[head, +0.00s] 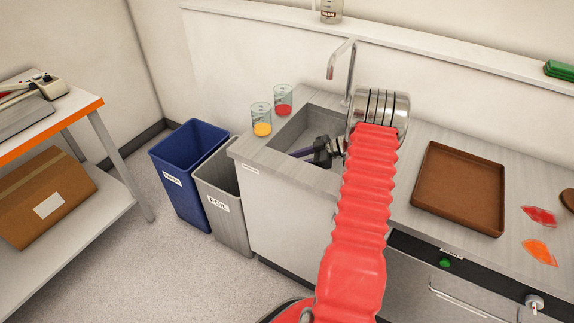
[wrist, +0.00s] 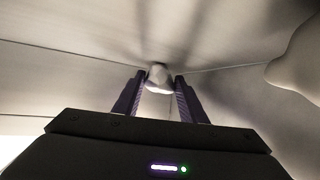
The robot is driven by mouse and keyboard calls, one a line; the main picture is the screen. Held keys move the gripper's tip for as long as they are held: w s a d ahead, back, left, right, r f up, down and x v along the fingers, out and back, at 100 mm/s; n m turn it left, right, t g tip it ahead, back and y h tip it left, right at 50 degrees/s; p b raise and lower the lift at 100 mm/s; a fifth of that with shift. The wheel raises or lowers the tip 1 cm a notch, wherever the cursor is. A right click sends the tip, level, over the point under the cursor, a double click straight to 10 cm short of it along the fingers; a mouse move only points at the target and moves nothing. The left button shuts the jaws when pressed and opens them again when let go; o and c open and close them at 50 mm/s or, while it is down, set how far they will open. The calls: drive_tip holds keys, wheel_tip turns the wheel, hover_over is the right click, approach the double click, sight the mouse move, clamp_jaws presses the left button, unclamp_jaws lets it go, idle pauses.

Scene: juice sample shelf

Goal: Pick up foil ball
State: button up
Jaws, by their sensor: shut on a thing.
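A small pale crumpled foil ball (wrist: 158,74) shows in the wrist view between the tips of my gripper (wrist: 160,76). The two purple-black fingers press on it from either side. In the head view my gripper (head: 294,154) is over the sink (head: 290,135), its dark body at the end of my red-sleeved arm, with the fingers pointing left. The ball cannot be made out in the head view.
Beakers of yellow (head: 262,122) and red juice (head: 283,100) stand at the sink's back left. A tap (head: 347,65) and a steel rack (head: 385,108) are behind. Right of my arm is a brown tray (head: 460,190). Blue (head: 185,170) and grey bins (head: 225,205) stand left of the counter.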

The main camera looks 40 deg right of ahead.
drive_tip(key=shift+c, duration=0.9)
drive_tip(key=shift+r, duration=0.1)
wheel_tip(320, 180, up, 12)
drive_tip(key=s+d, duration=0.3)
drive_tip(key=s, duration=0.5)
drive_tip(key=s+d, duration=0.3)
drive_tip(key=s, duration=0.6)
